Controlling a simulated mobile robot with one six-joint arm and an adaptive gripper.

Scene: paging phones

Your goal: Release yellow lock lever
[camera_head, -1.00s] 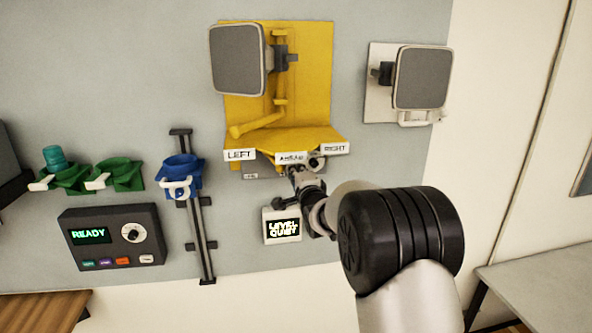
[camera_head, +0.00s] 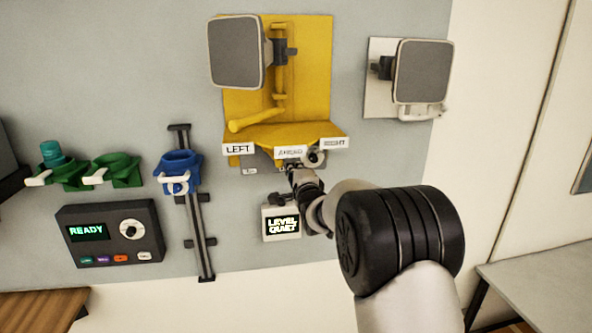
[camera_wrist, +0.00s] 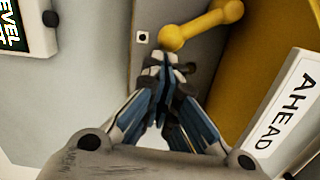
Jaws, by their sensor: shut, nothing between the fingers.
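The yellow lever (camera_wrist: 202,24) is a short rod with rounded ends, at the top of the wrist view beside a grey plate. Its lower knob lies just beyond my fingertips; I cannot tell whether they touch. A small yellow piece (camera_head: 234,160), perhaps this lever, shows under the LEFT sign in the head view. My gripper (camera_wrist: 165,62) is shut and empty, its fingertips together. In the head view my gripper (camera_head: 293,172) is below the AHEAD sign, under the yellow shelf (camera_head: 285,132), with its tips partly hidden.
The AHEAD sign (camera_wrist: 287,115) is close on the right in the wrist view. A grey speaker (camera_head: 236,52) is on the yellow mount above. The LEVEL QUIET display (camera_head: 282,223) is just below my gripper. A blue holder (camera_head: 180,172) is on a rail to the left.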

